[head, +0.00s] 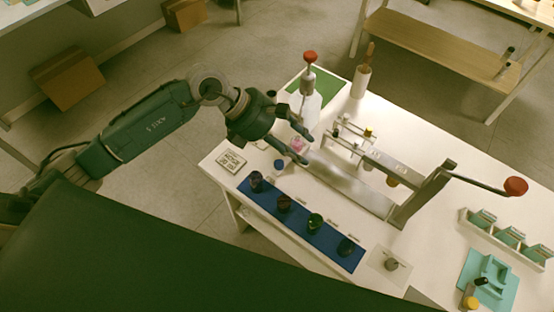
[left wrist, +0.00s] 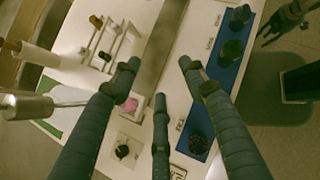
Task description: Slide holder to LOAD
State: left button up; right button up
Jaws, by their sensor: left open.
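A metal press stands on the white table, with a flat silver rail (head: 348,190) and a lever ending in a red knob (head: 515,186). The rail also shows in the left wrist view (left wrist: 163,42), beyond my fingers. I cannot tell which part is the holder, and I cannot read a LOAD mark. My left gripper (head: 305,147) is open and empty near the rail's far left end, and its spread fingers show in the left wrist view (left wrist: 159,78). A small pink thing (left wrist: 112,102) is beside one finger. A dark gripper, apparently my right one (left wrist: 286,20), shows partly at the top right.
A blue mat (head: 330,238) with several dark bottles runs along the near edge. A red-topped dispenser (head: 309,57) stands behind my left gripper. A small rack (head: 352,132) stands behind the rail. Teal trays (head: 490,280) are at the right.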

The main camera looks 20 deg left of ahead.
aim_at(279, 163)
pick_arm(q)
jog(key=a+f+y, duration=0.3)
jog(key=a+y, duration=0.1)
jog(key=a, duration=0.6)
jog(key=shift+m+g, duration=0.3)
jog(key=x, duration=0.3)
jog(key=p+x, duration=0.1)
jog(key=x, duration=0.3)
jog(key=p+x, duration=0.1)
jog(key=x, duration=0.3)
jog(key=shift+w+d+r, duration=0.1)
jog(key=shift+w+d, duration=0.15)
jog(key=shift+w, duration=0.15)
jog(key=shift+c, duration=0.3)
grip_shut()
